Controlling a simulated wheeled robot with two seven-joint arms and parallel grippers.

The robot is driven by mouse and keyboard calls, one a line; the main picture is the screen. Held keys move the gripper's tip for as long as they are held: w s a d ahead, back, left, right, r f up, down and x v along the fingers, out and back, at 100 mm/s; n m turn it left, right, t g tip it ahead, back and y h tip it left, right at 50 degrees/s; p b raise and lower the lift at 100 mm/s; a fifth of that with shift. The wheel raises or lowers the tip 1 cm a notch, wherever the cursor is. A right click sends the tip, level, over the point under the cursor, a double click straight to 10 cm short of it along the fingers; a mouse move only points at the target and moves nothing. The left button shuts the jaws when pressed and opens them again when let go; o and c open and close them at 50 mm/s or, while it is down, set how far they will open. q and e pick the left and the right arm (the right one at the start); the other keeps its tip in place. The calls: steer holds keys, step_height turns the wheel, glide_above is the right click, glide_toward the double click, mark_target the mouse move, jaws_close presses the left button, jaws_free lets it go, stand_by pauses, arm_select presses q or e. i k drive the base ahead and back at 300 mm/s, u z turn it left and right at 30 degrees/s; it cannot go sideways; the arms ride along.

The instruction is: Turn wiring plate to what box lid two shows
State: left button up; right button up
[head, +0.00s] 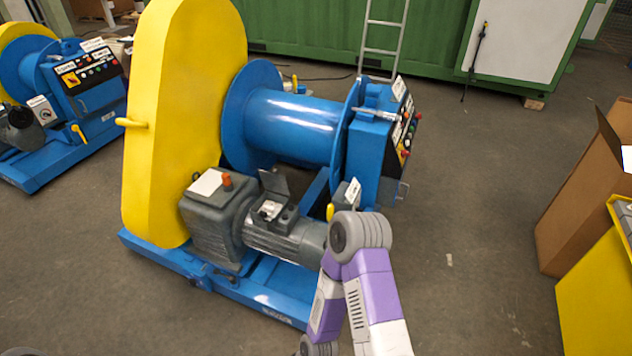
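A grey motor (285,238) sits on the blue base of the winch. On top of it is a small terminal box (270,210) with its dark lid (275,183) standing open. Something pale lies inside the box; it may be the wiring plate, but it is too small to read its position. I cannot tell which lid is box lid two or what it shows. A purple and white arm of mine rises at the bottom centre, its grey joint in front of the motor's right end. Neither gripper is in view.
A tall yellow guard (180,110) stands left of the blue drum (292,125). A control panel (400,135) is at the winch's right end. A cardboard box (585,195) and a yellow container (595,290) stand at the right. The floor between is clear.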

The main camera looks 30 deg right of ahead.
mark_target(270, 211)
steer(key=z, duration=2.25)
steer(key=i, duration=3.1)
steer(key=u, duration=3.75)
steer(key=k, duration=0.15)
steer(key=z, duration=0.25)
